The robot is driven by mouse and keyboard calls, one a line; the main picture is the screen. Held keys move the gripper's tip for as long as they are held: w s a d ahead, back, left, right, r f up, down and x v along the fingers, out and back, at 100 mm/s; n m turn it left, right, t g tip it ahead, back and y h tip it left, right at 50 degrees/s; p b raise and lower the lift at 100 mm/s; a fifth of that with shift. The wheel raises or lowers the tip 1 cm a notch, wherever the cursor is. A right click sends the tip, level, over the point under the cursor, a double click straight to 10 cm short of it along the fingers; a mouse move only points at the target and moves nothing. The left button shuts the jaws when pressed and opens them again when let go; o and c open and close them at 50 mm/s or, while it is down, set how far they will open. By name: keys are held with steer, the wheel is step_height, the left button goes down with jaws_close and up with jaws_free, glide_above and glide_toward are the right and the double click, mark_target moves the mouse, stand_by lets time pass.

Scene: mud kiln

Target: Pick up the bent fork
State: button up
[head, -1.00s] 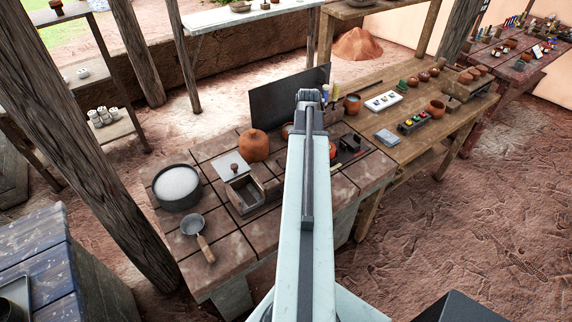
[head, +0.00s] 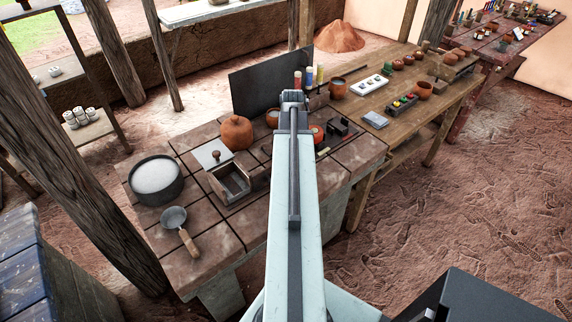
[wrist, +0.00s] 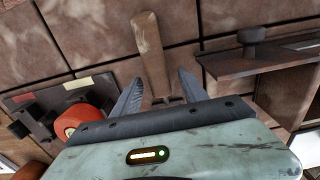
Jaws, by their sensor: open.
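A tool with a wooden handle (wrist: 150,55) lies on the brick-tiled worktop in the wrist view. A short, thin metal part shows below the handle, and the rest is hidden behind my gripper. I cannot tell from the visible part whether it is the bent fork. My gripper (wrist: 161,76) is open, its two dark fingers on either side of the tool's lower part, with nothing held. I cannot tell whether the fingers touch it. In the head view my arm hides this spot and the gripper.
In the head view, an open box (head: 230,183), round clay jar (head: 236,133), dark pot (head: 155,180) and ladle (head: 174,218) crowd the worktop. A dark upright panel (head: 255,90) stands behind.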

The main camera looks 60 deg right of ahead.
steer(key=shift+r, duration=0.1)
steer(key=shift+c, duration=0.3)
jaws_close()
stand_by(1.0)
